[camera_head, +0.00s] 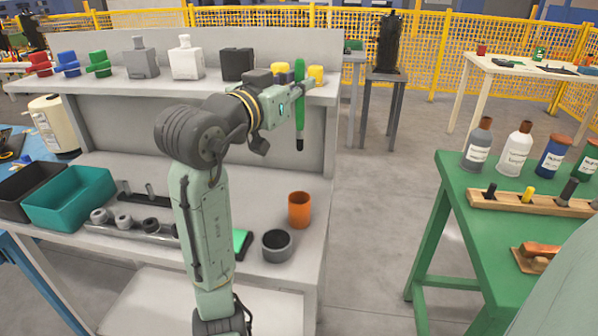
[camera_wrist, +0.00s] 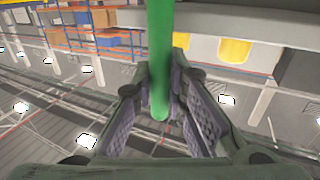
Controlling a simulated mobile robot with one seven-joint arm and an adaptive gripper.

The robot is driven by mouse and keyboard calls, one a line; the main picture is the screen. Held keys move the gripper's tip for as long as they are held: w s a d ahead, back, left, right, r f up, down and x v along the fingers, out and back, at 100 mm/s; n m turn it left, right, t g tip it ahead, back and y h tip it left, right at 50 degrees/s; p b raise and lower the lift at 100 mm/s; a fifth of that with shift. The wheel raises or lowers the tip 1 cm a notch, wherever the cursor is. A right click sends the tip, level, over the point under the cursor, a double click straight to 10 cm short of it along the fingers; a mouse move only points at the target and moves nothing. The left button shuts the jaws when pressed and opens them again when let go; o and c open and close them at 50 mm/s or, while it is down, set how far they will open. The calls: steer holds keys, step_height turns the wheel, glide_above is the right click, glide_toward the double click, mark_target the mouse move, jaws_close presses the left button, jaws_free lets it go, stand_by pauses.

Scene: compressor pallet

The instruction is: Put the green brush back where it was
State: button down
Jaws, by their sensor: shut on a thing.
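The green brush (camera_head: 300,100) is upright in the head view, with its green handle up and a dark end down. My gripper (camera_head: 302,90) is shut on its handle, at about the height of the upper shelf, near that shelf's right end. In the wrist view the green brush (camera_wrist: 160,60) stands between the fingers of my gripper (camera_wrist: 165,95). On the lower worktop (camera_head: 335,180) below stand an orange cup (camera_head: 299,209) and a dark grey cup (camera_head: 277,245), both apart from the brush. The inside of the dark grey cup is hard to make out.
The upper shelf (camera_head: 215,92) holds valves, a grey bottle (camera_head: 140,60), a white bottle (camera_head: 186,60), a black block (camera_head: 237,65) and yellow cylinders (camera_head: 316,74). A teal bin (camera_head: 70,197) and a holder with fittings stand left. A green table (camera_head: 460,200) is at right, across open floor.

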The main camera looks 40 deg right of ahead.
step_height(320, 180, down, 19)
steer(key=p, duration=0.1)
stand_by(0.3)
steer(key=shift+f, duration=0.15)
steer(key=c, duration=1.6)
jaws_free()
